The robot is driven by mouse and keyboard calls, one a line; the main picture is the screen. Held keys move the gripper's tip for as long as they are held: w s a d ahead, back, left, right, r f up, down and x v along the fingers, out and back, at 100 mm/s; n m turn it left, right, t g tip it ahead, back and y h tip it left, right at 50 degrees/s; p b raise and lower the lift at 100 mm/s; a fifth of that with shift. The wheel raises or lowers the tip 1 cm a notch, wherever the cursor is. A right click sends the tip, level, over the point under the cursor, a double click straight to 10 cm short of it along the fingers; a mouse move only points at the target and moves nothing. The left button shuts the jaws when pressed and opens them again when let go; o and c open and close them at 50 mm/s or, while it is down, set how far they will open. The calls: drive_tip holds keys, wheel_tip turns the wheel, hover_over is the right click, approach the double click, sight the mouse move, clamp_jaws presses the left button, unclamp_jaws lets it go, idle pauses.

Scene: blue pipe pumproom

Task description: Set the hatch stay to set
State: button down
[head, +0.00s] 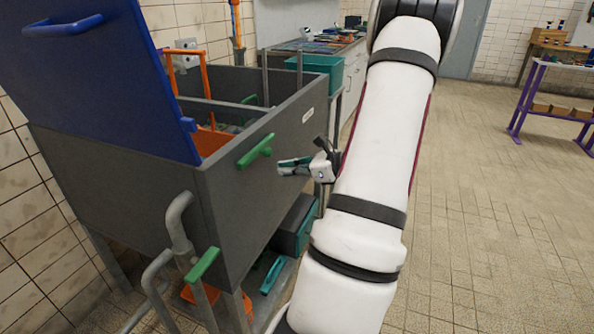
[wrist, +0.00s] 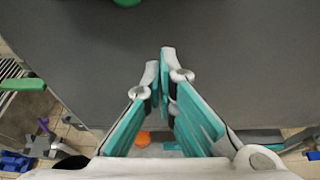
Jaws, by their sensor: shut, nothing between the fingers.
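A blue hatch lid (head: 100,75) stands raised and tilted over the open dark grey bin (head: 240,215). A green handle (head: 255,152) sits slanted on the bin's outer side, and I take it to be the hatch stay, though no marking confirms this. A green piece, probably the same handle, shows cut off at the top edge of the wrist view (wrist: 126,2). My gripper (head: 282,166), with teal finger pads, is just right of the green handle and apart from it. In the wrist view its fingertips (wrist: 161,60) are together and empty, facing the grey wall.
A second green grip (head: 202,264) is on a grey pipe rail (head: 180,230) at the bin's front. A teal crate (head: 315,72) stands behind the bin. Teal and orange items lie below it. Clear tiled floor (head: 490,240) extends right, with a purple table (head: 560,100) far off.

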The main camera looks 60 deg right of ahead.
sight(263, 151)
drive_tip(key=b+x, duration=0.1)
drive_tip(key=x, duration=0.3)
drive_tip(key=shift+w, duration=0.4)
wheel_tip(263, 151, up, 2)
drive_tip(key=shift+s+r, duration=0.15)
drive_tip(key=shift+r, duration=0.75)
drive_tip(key=shift+r, duration=0.1)
drive_tip(key=shift+d+r, duration=0.1)
drive_tip(key=shift+r, duration=0.15)
